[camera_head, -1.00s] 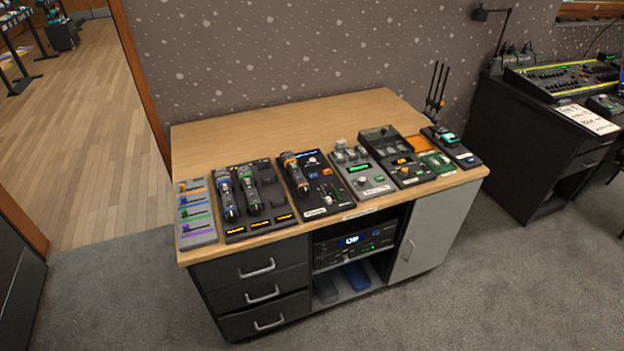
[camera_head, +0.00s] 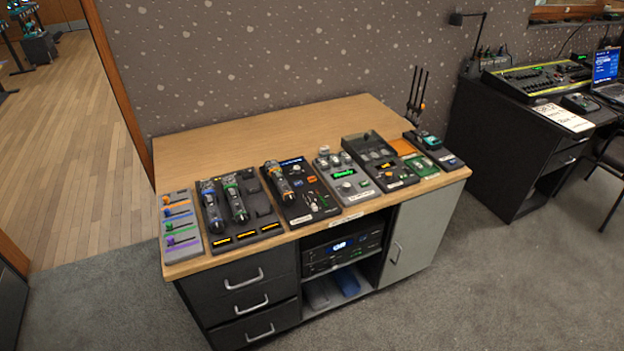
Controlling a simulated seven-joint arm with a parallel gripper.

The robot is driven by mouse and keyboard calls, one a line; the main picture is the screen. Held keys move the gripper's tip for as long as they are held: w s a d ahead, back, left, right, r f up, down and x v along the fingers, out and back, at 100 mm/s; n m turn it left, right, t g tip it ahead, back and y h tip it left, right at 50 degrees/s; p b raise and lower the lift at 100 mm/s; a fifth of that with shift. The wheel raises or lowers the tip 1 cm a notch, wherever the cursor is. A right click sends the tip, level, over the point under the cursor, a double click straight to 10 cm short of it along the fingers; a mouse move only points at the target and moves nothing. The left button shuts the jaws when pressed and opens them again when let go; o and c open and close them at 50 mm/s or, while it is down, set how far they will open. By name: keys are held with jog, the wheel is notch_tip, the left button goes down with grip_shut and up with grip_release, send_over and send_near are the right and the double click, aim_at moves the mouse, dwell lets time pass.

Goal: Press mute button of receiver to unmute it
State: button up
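Several control units stand in a row along the front of a wooden desktop (camera_head: 300,118). I cannot read which one is labelled the receiver. A dark rack unit (camera_head: 342,250) with a lit blue-white display sits in the open bay under the desktop. At the right end of the row is a dark unit (camera_head: 446,159) with a teal part on top, with thin upright dark rods (camera_head: 416,92) behind it. No mute button can be made out at this size. My gripper is not in view.
Left to right stand a slider panel (camera_head: 181,226), a dock holding handheld microphones (camera_head: 238,205), and several boxes with knobs. The desktop behind them is bare. Drawers (camera_head: 246,300) and a grey door (camera_head: 425,230) are closed. Carpet in front is clear. Another desk (camera_head: 505,150) stands right.

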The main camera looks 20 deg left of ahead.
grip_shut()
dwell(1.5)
